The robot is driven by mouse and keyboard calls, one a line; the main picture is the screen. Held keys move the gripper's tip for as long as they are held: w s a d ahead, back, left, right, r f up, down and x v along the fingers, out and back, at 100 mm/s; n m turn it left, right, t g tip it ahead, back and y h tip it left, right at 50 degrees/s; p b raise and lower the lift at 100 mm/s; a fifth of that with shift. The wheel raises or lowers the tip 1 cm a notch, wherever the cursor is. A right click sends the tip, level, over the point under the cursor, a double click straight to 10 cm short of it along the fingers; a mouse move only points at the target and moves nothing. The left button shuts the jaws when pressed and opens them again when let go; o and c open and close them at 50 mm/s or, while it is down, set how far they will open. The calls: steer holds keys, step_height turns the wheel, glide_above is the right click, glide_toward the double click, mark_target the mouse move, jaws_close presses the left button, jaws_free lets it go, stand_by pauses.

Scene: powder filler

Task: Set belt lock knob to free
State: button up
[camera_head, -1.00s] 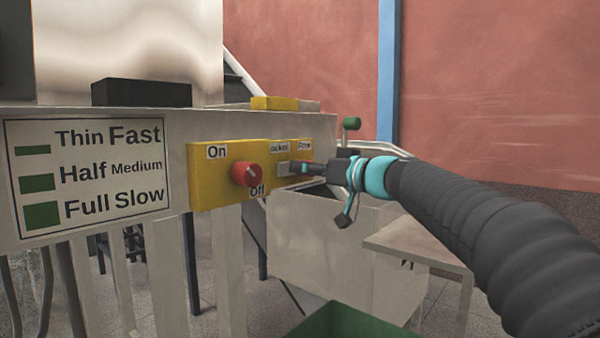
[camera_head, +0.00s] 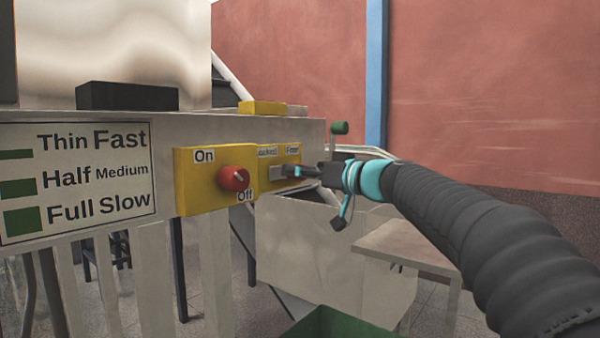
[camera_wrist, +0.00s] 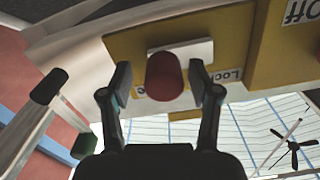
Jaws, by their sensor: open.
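The belt lock knob (camera_wrist: 164,76) is red and sits on a pale plate on the yellow control panel (camera_wrist: 128,48) in the wrist view. Labels reading "Locked" and, partly hidden, "Free" are beside it. My gripper (camera_wrist: 166,82) is open, with one finger on each side of the knob; I cannot tell whether either touches it. In the head view my gripper (camera_head: 290,172) reaches the panel's right part from the right and hides the knob there. The "Locked" label (camera_head: 267,152) and "Free" label (camera_head: 292,150) show just above it.
A second red knob (camera_head: 234,179), marked On and Off, sits left on the same yellow panel. A green-tipped lever (camera_head: 339,128) stands behind my wrist. A pale table (camera_head: 410,247) and a green bin (camera_head: 342,322) are below my arm.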

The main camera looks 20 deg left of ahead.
steer(key=v, duration=1.1)
steer(key=shift+d, duration=0.15)
steer(key=s+d+f+m+g+h, duration=0.1)
steer(key=s+d+f+m+h, duration=0.15)
steer(key=f, duration=0.45)
steer(key=s+d+f+m+h, duration=0.2)
steer(key=f+m+h, duration=0.1)
steer(key=f, duration=0.4)
steer(key=s+d+f+m+g+h, duration=0.1)
steer(key=s+d+f+m+h, duration=0.15)
steer(key=f, duration=0.45)
steer(key=s+d+f+m+h+p, duration=0.1)
steer(key=s+d+f+h, duration=0.3)
steer(key=s+d, duration=0.5)
steer(key=s+d+f+m+h+p, duration=0.2)
steer(key=s+d+f+h+p, duration=0.2)
steer(key=s+d, duration=0.4)
steer(key=shift+s+d+t+h+p, duration=0.3)
steer(key=shift+s+d+t, duration=0.1)
steer(key=shift+s, duration=2.65)
